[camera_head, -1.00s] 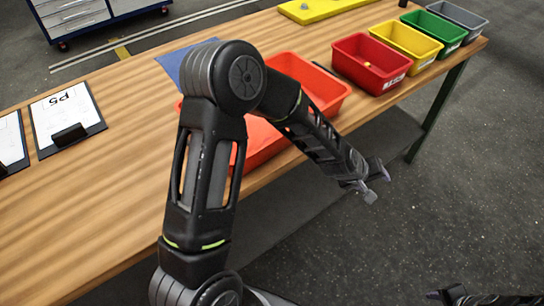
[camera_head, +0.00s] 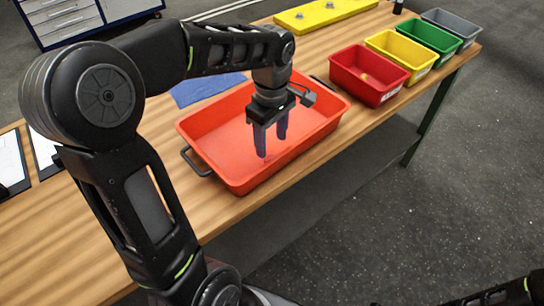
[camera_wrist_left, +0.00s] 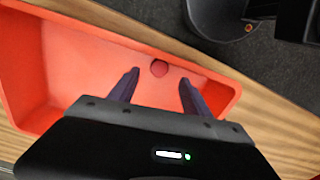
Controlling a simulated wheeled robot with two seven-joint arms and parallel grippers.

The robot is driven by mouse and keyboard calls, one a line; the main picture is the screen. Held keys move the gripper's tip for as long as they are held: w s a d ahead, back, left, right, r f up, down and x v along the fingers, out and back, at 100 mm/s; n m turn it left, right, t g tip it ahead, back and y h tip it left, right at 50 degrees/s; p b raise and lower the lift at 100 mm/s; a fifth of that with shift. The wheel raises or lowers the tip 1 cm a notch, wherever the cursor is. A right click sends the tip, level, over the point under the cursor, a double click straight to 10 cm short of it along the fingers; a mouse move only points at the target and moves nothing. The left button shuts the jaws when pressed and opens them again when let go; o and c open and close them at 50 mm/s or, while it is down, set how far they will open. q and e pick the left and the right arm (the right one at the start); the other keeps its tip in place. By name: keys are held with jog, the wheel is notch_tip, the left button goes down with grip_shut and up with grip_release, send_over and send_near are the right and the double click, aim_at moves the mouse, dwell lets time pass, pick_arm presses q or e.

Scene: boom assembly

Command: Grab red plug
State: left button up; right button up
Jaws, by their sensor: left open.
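The red plug (camera_wrist_left: 159,68) is a small dark red, six-sided piece on the floor of the orange-red tray (camera_wrist_left: 60,115), between and just beyond my left fingertips in the left wrist view. In the head view I cannot make out the plug; my gripper may hide it. The tray (camera_head: 215,150) also shows there on the table. My left gripper (camera_head: 272,146) points down inside the tray, open and empty. Its fingers also show in the left wrist view (camera_wrist_left: 158,77). My right gripper is not in view; only part of my right arm shows at bottom right.
Red (camera_head: 370,90), yellow (camera_head: 402,62), green (camera_head: 433,44) and grey (camera_head: 455,27) bins stand right of the tray. The red bin holds a small yellow piece. A yellow plate (camera_head: 322,14) and blue cloth (camera_head: 210,92) lie behind.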

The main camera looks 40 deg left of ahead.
pick_arm(q)
jog(key=shift+f, duration=0.1)
jog(key=shift+f, duration=1.3)
jog(key=shift+a+f+p, duration=0.1)
jog(key=shift+f+p, duration=0.7)
jog(key=shift+f, duration=1.8)
grip_shut()
